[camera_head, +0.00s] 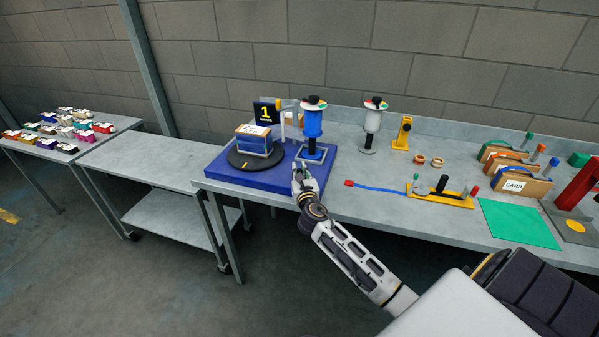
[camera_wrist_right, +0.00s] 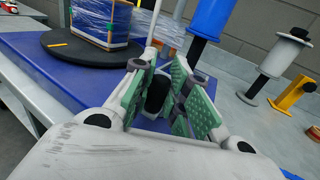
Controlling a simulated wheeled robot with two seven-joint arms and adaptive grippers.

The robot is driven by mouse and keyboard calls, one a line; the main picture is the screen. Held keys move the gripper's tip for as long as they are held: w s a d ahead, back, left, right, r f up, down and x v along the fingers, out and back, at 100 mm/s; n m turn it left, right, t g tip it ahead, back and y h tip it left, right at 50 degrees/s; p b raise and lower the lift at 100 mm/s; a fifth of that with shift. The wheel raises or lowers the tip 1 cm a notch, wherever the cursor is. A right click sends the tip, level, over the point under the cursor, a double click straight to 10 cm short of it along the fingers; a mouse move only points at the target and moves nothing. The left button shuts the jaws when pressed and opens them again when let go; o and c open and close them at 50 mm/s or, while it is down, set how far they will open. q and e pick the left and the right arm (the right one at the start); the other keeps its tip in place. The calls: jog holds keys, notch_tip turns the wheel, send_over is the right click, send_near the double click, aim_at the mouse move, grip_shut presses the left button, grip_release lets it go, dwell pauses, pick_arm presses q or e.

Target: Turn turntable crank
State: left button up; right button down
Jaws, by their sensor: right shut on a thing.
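The black round turntable (camera_head: 237,161) with a yellow mark sits on a blue base (camera_head: 225,176) at the left end of the workbench. A blue, film-wrapped package (camera_head: 256,147) stands on the turntable; the package also shows in the right wrist view (camera_wrist_right: 103,22). My right gripper (camera_head: 299,172) is at the base's right front part, to the right of the turntable. In the right wrist view its green-padded fingers (camera_wrist_right: 157,100) are shut on the black crank handle (camera_wrist_right: 157,94). The rest of the crank is mostly hidden by the gripper. My left gripper is not in view.
A blue roll on a stand (camera_head: 311,123) rises just behind my right gripper. A white roll (camera_head: 373,119) and a yellow bracket (camera_head: 403,133) stand farther right. A yellow tool strip (camera_head: 441,196) and green mat (camera_head: 517,223) lie right of my arm.

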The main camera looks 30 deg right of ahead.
jog(key=shift+w+m+h, duration=0.15)
jog(key=shift+m+h, duration=0.25)
jog(key=shift+h, duration=0.1)
